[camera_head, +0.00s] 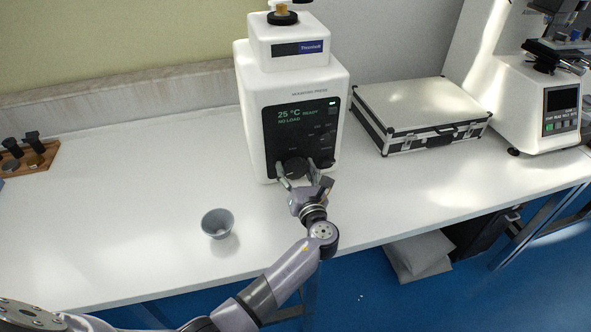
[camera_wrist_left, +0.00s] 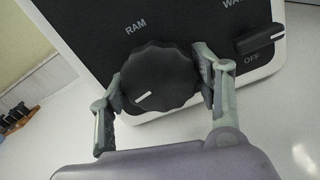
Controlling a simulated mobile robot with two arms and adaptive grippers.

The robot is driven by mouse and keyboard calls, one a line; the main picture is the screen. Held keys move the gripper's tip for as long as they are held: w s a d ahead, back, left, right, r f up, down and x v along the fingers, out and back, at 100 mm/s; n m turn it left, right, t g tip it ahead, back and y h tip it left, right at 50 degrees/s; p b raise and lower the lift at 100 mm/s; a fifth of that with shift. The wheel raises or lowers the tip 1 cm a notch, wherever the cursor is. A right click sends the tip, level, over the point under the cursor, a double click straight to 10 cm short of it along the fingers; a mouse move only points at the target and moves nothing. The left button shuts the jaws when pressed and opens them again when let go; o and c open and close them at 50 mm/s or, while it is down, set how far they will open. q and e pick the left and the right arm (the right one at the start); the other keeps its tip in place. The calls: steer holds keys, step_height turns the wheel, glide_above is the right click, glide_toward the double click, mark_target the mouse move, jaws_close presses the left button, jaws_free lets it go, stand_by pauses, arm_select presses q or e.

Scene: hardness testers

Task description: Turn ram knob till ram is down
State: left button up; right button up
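The mounting press (camera_head: 255,105) stands upright on the bench, its dark panel facing me; the display reads 25 °C, READY, NO LOAD. The round black ram knob (camera_wrist_left: 158,78) sits under the label RAM, its white mark at the lower left in the left wrist view. It also shows low on the panel in the head view (camera_head: 296,167). My left gripper (camera_wrist_left: 160,85) has one finger on each side of the knob, both pads appearing to touch its rim. It also shows in the head view (camera_head: 298,174). My right gripper is not in view. The ram itself is not visible.
A second knob (camera_wrist_left: 260,39), with OFF below it, sits close right of my left fingers. A grey bowl (camera_head: 217,223) stands front left. A silver case (camera_head: 420,105) and a white tester (camera_head: 530,95) stand right. The bench's left side is mostly clear.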

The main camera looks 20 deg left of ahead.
arm_select(q)
steer(key=c, duration=0.7)
steer(key=shift+n, duration=0.3)
steer(key=n+b, duration=0.2)
steer(key=n, duration=0.2)
steer(key=shift+f, duration=0.1)
steer(key=shift+d+n+b, duration=0.1)
steer(key=shift+n+b, duration=0.5)
steer(key=shift+n, duration=0.5)
steer(key=o, duration=1.2)
steer(key=shift+c, duration=0.2)
